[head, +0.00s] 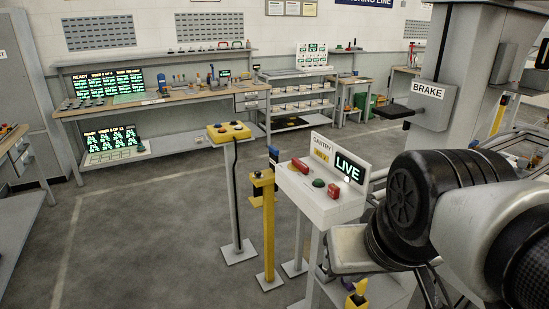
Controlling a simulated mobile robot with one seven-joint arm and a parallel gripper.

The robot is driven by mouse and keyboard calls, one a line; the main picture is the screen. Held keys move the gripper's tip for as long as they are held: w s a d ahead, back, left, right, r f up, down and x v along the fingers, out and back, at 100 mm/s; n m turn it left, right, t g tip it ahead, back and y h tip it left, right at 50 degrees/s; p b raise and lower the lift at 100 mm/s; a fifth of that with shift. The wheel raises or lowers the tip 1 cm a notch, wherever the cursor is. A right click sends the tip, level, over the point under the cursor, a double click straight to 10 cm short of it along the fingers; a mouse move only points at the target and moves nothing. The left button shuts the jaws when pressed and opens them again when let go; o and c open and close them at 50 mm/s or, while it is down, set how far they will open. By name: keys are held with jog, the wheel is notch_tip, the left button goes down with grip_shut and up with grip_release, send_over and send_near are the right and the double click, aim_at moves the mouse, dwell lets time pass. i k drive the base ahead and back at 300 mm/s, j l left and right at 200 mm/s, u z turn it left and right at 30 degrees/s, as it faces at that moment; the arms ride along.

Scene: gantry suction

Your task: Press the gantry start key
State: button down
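The gantry console (320,203) is a pale box on a post, right of centre. Its back panel carries a "GANTRY" label, a small yellow plate and a green-lit "LIVE" display (348,168). On its top are a red key (300,165) at the left, a round green button (319,183) in the middle and another red key (333,192) at the right. No marking says which is the start key. My arm comes in from the right and bends down just right of the console. My gripper's fingers cannot be made out; they seem low beside the console, apart from its keys.
A yellow post (268,225) and a stand with a yellow button box (229,132) stand left of the console. A grey column with a "BRAKE" box (428,103) rises behind my arm. Workbenches line the back wall. The floor (150,240) at left is clear.

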aim_at(318, 181)
jog(key=j+z, duration=0.25)
jog(key=j, duration=0.9)
jog(key=i+j+z, duration=0.1)
jog(key=j, duration=0.25)
jog(key=i+j+z, duration=0.1)
jog(key=j, duration=0.25)
jog(key=i+j+z, duration=0.15)
jog(key=j, duration=0.25)
jog(key=i+j+z, duration=0.4)
jog(key=i+j, duration=0.55)
jog(key=i+j+z, duration=0.2)
jog(key=i, duration=0.6)
jog(key=l, duration=0.1)
